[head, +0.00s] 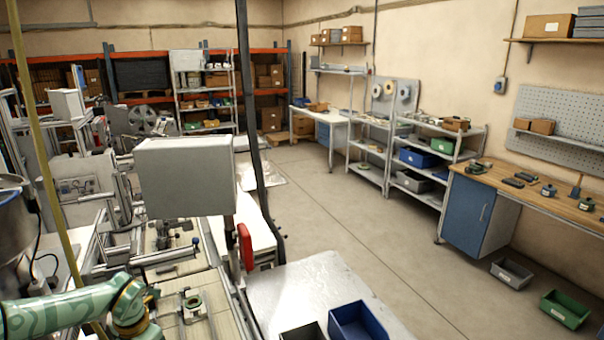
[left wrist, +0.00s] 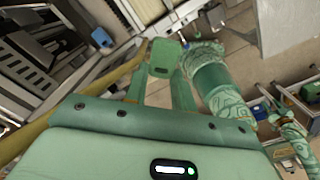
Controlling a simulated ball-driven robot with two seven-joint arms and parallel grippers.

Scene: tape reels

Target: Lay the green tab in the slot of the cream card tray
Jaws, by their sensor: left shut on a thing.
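A green tab (left wrist: 165,56) shows in the left wrist view as a flat, rounded rectangle at the ends of the fingers. My left gripper (left wrist: 164,74) is shut on it and holds it in front of the wrist. In the head view my green patterned left arm comes in at the lower left and bends down at the frame's bottom edge; its fingers and the tab are not clear there. I cannot pick out the cream card tray or its slot in either view. My right gripper is not in view.
A grey box (head: 185,178) on a post and a dark upright pole (head: 250,110) stand over the machine bench. A blue bin (head: 358,322) sits on the pale table (head: 315,282) in front. Open floor (head: 335,215) lies to the right, before a wooden workbench (head: 530,195).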

